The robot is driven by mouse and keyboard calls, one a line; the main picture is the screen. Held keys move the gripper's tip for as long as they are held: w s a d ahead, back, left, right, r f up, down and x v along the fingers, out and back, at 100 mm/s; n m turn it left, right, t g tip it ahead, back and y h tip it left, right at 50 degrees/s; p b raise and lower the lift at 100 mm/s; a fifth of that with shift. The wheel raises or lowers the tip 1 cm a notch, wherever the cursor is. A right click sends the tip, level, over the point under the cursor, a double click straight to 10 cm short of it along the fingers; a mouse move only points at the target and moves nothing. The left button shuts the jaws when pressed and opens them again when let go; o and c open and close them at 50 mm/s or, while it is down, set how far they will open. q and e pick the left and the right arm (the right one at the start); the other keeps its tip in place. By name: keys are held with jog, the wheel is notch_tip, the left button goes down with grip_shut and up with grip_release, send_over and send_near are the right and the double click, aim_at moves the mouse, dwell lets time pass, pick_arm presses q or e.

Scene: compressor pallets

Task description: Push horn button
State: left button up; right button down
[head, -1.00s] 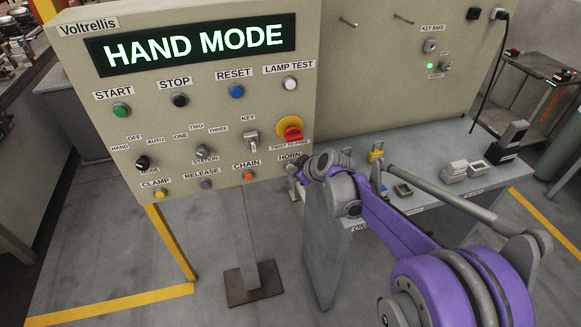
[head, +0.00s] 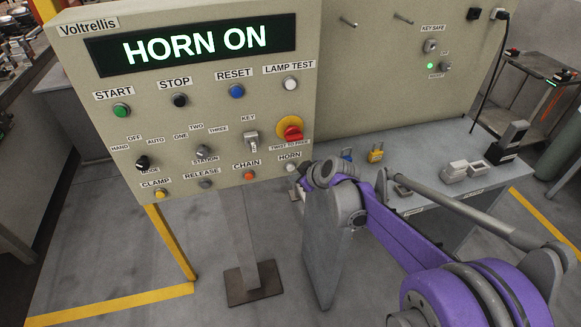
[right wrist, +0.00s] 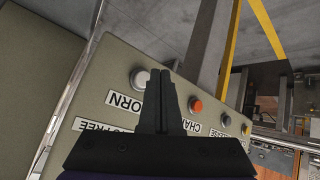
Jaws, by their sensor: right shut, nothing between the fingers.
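The horn button (head: 291,167) is a whitish round button at the lower right of the beige control panel (head: 75,90), under the HORN label. The panel's display (head: 195,43) reads HORN ON. My right gripper (head: 300,186) is shut and empty, just below and right of the horn button. In the right wrist view its closed fingers (right wrist: 158,75) appear right beside the horn button (right wrist: 139,77); I cannot tell whether they touch it. My left gripper is not in view.
The orange chain button (head: 249,175) is left of the horn button. The red emergency knob (head: 292,133) on its yellow ring is above it. A grey bench (head: 420,150) with padlocks (head: 376,154) and small boxes stands behind my right arm.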

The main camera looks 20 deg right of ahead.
jog(key=s, duration=0.5)
jog(key=shift+s+a, duration=0.1)
jog(key=shift+s, duration=0.25)
dwell(0.6)
jog(key=s+a+m+g+h+p, duration=0.1)
jog(key=s+a+m, duration=0.1)
jog(key=s, duration=1.1)
jog(key=s+a+m+g+h+p, duration=0.1)
jog(key=s+m, duration=0.4)
jog(key=s, duration=0.8)
jog(key=shift+a+f+g+h+p, duration=0.35)
jog(key=shift+a+f+g, duration=0.1)
jog(key=shift+g, duration=0.35)
